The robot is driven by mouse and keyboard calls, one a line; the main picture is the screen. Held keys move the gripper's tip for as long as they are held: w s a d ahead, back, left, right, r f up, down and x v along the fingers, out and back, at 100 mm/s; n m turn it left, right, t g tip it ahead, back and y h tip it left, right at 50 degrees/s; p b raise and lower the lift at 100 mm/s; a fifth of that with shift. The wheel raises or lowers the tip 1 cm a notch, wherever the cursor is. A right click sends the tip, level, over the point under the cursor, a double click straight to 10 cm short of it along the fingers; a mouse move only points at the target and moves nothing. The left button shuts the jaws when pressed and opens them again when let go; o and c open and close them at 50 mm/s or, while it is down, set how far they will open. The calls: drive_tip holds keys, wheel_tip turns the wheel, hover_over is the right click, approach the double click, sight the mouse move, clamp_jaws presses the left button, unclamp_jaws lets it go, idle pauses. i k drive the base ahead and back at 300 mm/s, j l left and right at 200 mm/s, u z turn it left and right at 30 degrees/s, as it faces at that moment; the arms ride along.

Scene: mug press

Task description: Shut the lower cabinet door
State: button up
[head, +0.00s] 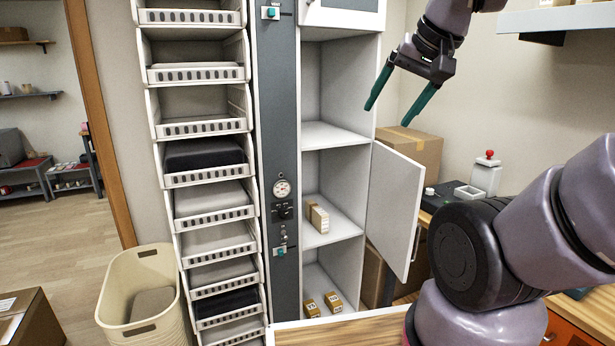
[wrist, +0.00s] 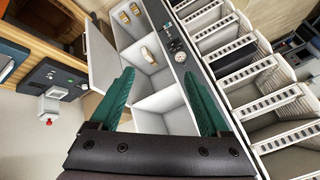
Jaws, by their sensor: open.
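The lower cabinet door (head: 396,209) is white and stands swung wide open to the right of the cabinet, with a handle (head: 414,244) near its free edge. The open cabinet (head: 336,134) shows shelves with a small box in the middle and two on the bottom. In the wrist view the door (wrist: 103,57) is left of the cabinet compartments. My gripper (head: 401,115) has teal fingers spread apart, is empty, and hangs above the door, not touching it. It also shows in the wrist view (wrist: 162,98).
A stack of white trays (head: 207,153) stands left of the cabinet's grey panel (head: 282,120). A cardboard box (head: 412,150) is behind the door. A machine with a red knob (head: 487,168) sits on the right counter. A cream bin (head: 140,290) is at lower left.

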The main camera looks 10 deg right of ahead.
sight(397, 181)
drive_tip(key=i+l+z, duration=0.55)
drive_tip(key=i+z, duration=0.15)
drive_tip(key=i, duration=0.2)
